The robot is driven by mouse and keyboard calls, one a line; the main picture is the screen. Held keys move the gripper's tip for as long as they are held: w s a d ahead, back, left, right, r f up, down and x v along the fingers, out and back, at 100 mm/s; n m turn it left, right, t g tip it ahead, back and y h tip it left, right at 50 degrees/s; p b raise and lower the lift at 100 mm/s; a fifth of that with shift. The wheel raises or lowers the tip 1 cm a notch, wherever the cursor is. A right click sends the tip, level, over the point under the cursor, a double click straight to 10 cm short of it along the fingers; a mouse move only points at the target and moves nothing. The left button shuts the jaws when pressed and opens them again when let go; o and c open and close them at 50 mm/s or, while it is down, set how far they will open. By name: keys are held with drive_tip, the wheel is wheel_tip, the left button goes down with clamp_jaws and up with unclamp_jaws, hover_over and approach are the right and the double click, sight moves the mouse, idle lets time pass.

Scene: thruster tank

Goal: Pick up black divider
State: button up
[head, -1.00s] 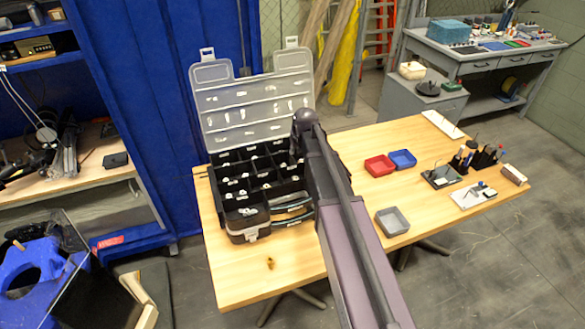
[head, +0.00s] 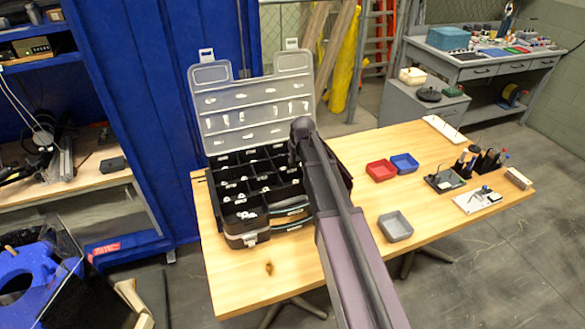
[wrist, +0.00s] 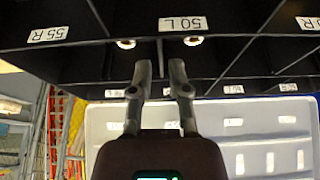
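The black organizer case (head: 238,222) stands open on the table, with its clear lid (head: 252,105) raised at the back. Thin black dividers split it into several compartments; in the wrist view a thin black divider (wrist: 160,52) is edge-on beneath the "50 L" label. My gripper (wrist: 160,68) is open, its two fingertips apart on either side of that divider's line. I cannot tell whether they touch it. In the head view my arm hides the gripper and the right part of the case.
White labels mark the compartments, and small white parts (head: 246,214) lie in some. Red (head: 382,171) and blue (head: 404,164) trays and a grey tray (head: 395,227) are right of my arm.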

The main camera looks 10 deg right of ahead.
sight(292, 164)
drive_tip(key=shift+w+f, duration=0.1)
drive_tip(key=shift+f, duration=0.05)
drive_tip(key=shift+b+x, duration=2.35)
drive_tip(key=shift+x, duration=0.1)
drive_tip(key=shift+w+a, duration=0.1)
drive_tip(key=shift+w, duration=0.05)
clamp_jaws()
